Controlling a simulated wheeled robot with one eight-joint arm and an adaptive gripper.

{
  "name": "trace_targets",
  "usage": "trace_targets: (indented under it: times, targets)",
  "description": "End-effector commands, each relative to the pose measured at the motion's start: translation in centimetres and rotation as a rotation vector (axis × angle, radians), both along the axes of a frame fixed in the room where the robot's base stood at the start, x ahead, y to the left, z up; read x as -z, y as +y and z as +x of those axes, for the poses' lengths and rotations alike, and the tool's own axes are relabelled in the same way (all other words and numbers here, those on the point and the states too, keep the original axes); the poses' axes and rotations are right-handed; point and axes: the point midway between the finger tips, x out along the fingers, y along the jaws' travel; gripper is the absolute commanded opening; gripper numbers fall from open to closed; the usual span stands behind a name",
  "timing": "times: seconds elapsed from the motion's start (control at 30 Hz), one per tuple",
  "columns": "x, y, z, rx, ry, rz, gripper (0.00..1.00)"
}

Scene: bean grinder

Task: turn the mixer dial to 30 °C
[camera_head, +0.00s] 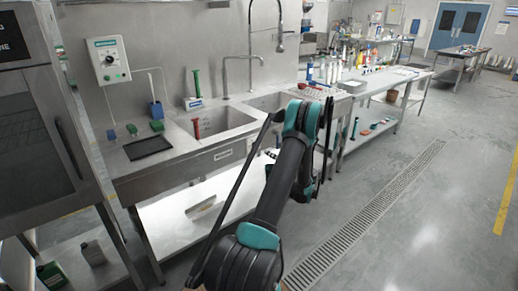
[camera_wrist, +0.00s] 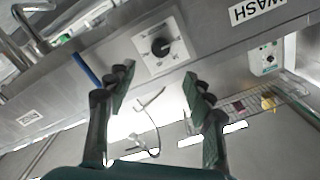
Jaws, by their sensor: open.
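A black round dial knob (camera_wrist: 160,47) sits on a square white plate (camera_wrist: 178,54) on a steel front panel in the wrist view. The scale marks around it are too small to read, so its set temperature cannot be told. My gripper (camera_wrist: 159,74) is open and empty. Its two dark green fingers are spread below the dial plate in the picture, one to each side, and seem apart from the knob. In the head view a white plate with a dark knob (camera_head: 272,153) shows partly on the sink front beside my arm; my gripper's fingers cannot be made out there.
A WASH label (camera_wrist: 257,11) is right of the dial. A white control box (camera_wrist: 265,59) is farther right. A blue rod (camera_wrist: 87,70) lies left of the fingers. The sink (camera_head: 222,122) and a long bench (camera_head: 385,88) stand along the wall; open floor is right.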

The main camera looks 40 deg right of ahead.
Motion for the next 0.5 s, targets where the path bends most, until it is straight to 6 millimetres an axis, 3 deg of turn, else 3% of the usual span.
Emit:
trace_targets:
  times: [0.3, 0.5]
  targets:
    - [0.0, 0.6, 6.5, -0.003, 0.000, 0.000, 0.53]
    - [0.0, 0.8, 9.6, -0.002, 0.001, 0.000, 0.53]
